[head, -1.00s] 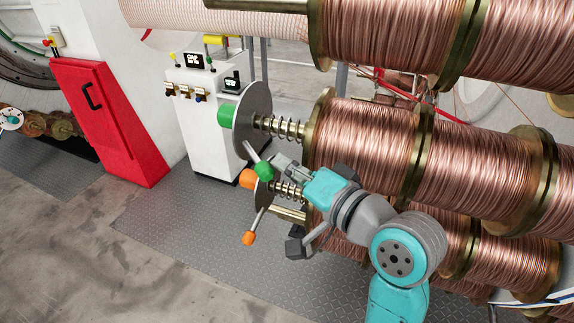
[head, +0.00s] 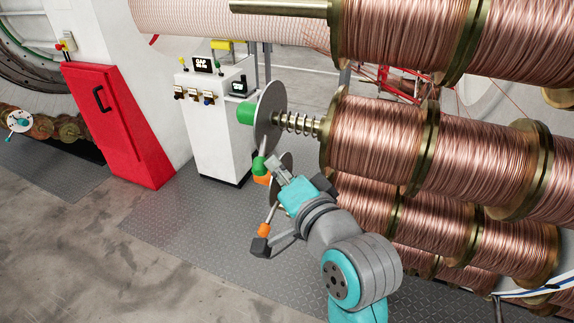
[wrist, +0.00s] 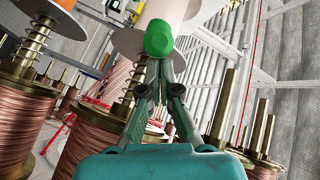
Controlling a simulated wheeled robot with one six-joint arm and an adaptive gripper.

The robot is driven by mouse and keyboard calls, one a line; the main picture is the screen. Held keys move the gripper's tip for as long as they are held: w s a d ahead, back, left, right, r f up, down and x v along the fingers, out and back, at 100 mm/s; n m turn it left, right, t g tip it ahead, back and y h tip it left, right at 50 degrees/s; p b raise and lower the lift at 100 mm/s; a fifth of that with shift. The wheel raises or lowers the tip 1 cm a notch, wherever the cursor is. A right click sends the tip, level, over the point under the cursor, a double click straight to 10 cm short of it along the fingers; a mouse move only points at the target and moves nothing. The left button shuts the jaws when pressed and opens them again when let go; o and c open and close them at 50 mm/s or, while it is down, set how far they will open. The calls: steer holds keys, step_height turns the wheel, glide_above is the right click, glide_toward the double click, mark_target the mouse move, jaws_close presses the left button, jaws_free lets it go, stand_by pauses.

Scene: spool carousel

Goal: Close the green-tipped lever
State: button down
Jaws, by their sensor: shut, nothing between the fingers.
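The green-tipped lever hangs down from the green hub (head: 246,113) and grey disc (head: 268,112) of the middle spindle. Its green tip (head: 259,165) is low, just left of my gripper (head: 274,164) in the head view. In the wrist view the green tip (wrist: 158,38) sits directly at the ends of my gripper's fingers (wrist: 158,62) and covers the fingertips. The fingers are shut with nothing held. They look close to or against the tip; contact itself is hidden. The lever's rod mostly lies behind the tip.
Below are an orange hub (head: 262,180) and an orange-tipped lever (head: 264,229), close to my wrist. Copper spools (head: 375,135) fill the right side. A white control cabinet (head: 215,130) and red panel (head: 115,125) stand behind. Open floor lies at front left.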

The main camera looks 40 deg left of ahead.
steer(key=shift+t, duration=0.3)
steer(key=shift+s+a+f, duration=0.1)
steer(key=shift+s+a, duration=1.35)
steer(key=shift+a, duration=0.2)
steer(key=shift+s+a, duration=0.15)
steer(key=shift+a, duration=0.1)
steer(key=shift+s+f, duration=0.1)
